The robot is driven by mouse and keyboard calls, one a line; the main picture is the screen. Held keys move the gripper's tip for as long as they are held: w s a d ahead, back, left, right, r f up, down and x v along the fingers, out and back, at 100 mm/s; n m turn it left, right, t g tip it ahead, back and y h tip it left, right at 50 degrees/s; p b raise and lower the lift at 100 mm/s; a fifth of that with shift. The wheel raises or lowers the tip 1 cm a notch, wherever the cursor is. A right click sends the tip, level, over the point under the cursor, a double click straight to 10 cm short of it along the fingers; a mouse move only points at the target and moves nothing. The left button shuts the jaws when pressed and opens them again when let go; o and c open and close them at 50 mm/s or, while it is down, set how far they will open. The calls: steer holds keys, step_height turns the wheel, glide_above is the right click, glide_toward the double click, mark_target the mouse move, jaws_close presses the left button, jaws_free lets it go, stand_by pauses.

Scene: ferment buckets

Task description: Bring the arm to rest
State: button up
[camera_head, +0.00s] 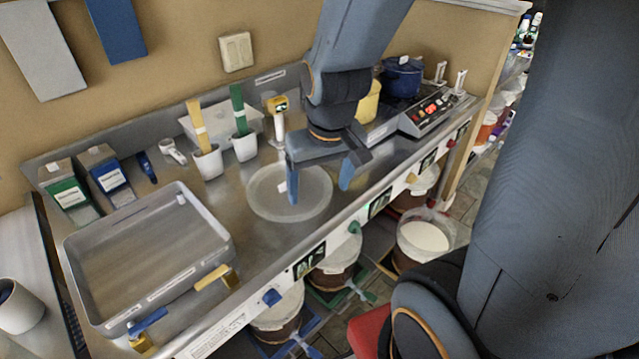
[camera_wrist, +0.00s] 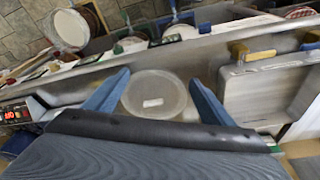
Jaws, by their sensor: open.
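My gripper (camera_head: 318,188) is open and empty, its two blue fingers spread apart. In the head view it hangs over the steel counter, above a round translucent lid (camera_head: 262,196). In the wrist view the same lid (camera_wrist: 155,96) shows between the two fingers (camera_wrist: 160,92), with a small white label on it. The lid looks flat on the counter, below the fingers. I cannot tell the exact gap between fingertips and lid. My arm reaches down from the top of the head view.
A steel tray (camera_head: 150,300) fills the counter's left. Behind stand two cartons (camera_head: 107,175), white cups (camera_head: 208,162) with brushes and a white bin. A control panel (camera_head: 435,112) and a blue pot (camera_head: 402,78) are at right. Several buckets (camera_head: 422,240) stand below the counter's front edge.

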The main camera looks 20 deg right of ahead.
step_height(320, 180, down, 10)
steer(key=g+b, duration=0.1)
steer(key=b, duration=0.8)
steer(key=shift+w+f, duration=0.15)
steer(key=shift+f, duration=0.1)
